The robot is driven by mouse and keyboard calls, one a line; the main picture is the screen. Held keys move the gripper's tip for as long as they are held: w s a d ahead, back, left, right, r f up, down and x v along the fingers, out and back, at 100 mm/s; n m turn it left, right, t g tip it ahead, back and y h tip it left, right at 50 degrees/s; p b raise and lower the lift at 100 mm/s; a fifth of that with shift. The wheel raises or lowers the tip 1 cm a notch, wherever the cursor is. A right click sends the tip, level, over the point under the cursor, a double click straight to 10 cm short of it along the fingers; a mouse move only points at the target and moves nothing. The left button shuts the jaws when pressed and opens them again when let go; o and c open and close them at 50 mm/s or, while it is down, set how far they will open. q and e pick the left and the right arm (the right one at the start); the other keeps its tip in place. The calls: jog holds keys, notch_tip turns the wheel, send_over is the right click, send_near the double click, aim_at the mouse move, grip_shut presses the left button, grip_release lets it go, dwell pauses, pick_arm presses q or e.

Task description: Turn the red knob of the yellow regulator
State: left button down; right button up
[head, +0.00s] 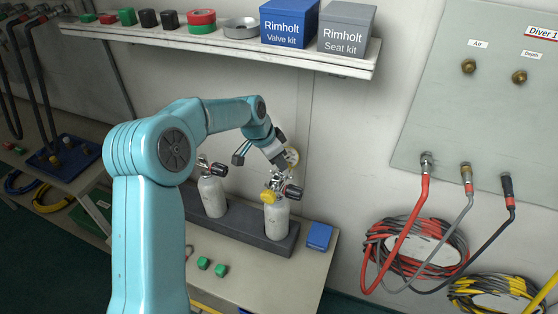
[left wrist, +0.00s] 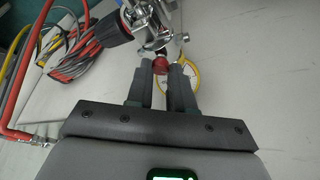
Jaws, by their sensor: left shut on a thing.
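The yellow regulator (head: 269,196) sits on top of the right white cylinder (head: 276,221), which stands upright in a dark grey rack. My left gripper (head: 279,167) reaches down onto its upper end. In the left wrist view, my gripper's fingers (left wrist: 160,74) are shut on the red knob (left wrist: 160,65). The knob is hidden in the head view. A black valve handle (head: 294,191) sticks out to the right. My right gripper is not in view.
A second cylinder (head: 212,196) stands left in the rack (head: 250,235). A blue box (head: 319,236) lies right of the rack. A shelf (head: 340,68) with boxes overhangs behind. Coiled hoses (head: 415,247) hang on the wall at right.

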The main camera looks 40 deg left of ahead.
pick_arm(q)
jog(key=m, duration=0.2)
jog(key=m+h, duration=0.1)
jog(key=shift+w+a+m+g, duration=0.15)
jog(key=shift+m+g, duration=0.25)
jog(key=shift+r+m+g+h, duration=0.1)
jog(key=shift+m+g+h, duration=0.3)
jog(key=shift+m, duration=0.8)
jog(key=shift+w+a+m+g+p, duration=0.15)
jog(key=shift+m+g+p, duration=0.25)
jog(key=shift+m+p, duration=0.55)
jog(key=shift+m+h, duration=0.3)
jog(key=shift+m, duration=0.15)
jog(key=c, duration=1)
grip_release()
jog(key=shift+a+r+b, duration=0.15)
jog(key=shift+r+b, duration=0.15)
jog(key=shift+r, duration=0.05)
jog(key=v, duration=0.6)
jog(key=shift+r, duration=0.3)
